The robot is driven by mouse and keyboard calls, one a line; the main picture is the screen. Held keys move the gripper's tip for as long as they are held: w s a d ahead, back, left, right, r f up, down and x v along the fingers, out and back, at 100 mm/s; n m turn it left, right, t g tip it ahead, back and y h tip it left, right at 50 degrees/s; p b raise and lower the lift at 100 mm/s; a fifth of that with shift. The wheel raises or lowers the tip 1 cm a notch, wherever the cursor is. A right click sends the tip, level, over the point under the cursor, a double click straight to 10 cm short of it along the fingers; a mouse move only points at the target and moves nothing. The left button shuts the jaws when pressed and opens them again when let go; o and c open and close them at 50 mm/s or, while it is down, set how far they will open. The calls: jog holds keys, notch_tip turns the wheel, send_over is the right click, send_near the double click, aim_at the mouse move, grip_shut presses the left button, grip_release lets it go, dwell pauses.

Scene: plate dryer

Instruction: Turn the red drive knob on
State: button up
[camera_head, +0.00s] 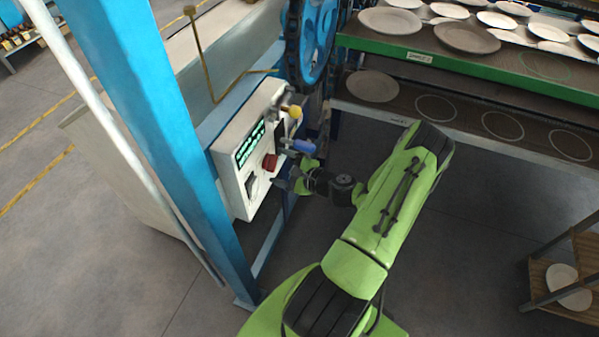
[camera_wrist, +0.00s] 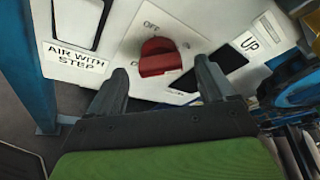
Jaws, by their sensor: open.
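In the head view the red knob (camera_head: 269,161) shows low on the white box (camera_head: 232,190). My gripper (camera_wrist: 165,85) is open, its two dark fingers spread to either side of the knob and a little below it in the wrist view. Nothing is between the fingers except the view of the knob. I cannot tell whether a finger touches it. In the head view my gripper (camera_head: 283,173) is close in front of the panel.
A yellow knob (camera_head: 295,111) and a blue handle (camera_head: 304,146) stick out near my gripper. A blue post (camera_head: 165,130) stands left of the panel. Shelves with plates (camera_head: 466,38) extend at the upper right.

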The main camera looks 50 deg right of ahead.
jog(key=a+v, duration=0.1)
jog(key=v, duration=1.2)
jog(key=shift+s+d, duration=0.2)
jog(key=shift+d, duration=0.3)
jog(key=w+a+r+n+g+y, duration=0.2)
jog(key=a+r+n+g, duration=0.25)
jog(key=a+n, duration=0.35)
jog(key=w+a+r+n+g+y, duration=0.1)
jog(key=w+a+r+n+g, duration=0.2)
jog(key=a+n+g, duration=0.45)
jog(key=s+a+r+n+t+h, duration=0.2)
jog(key=s+a+r+n+h, duration=0.2)
jog(key=s+a+r+n, duration=0.6)
notch_tip(320, 180, up, 4)
jog(key=shift+a+f+t, duration=0.15)
jog(key=shift+a+t, duration=0.25)
jog(key=shift+a, duration=0.1)
jog(key=shift+s+n, duration=0.1)
jog(key=shift+n, duration=0.15)
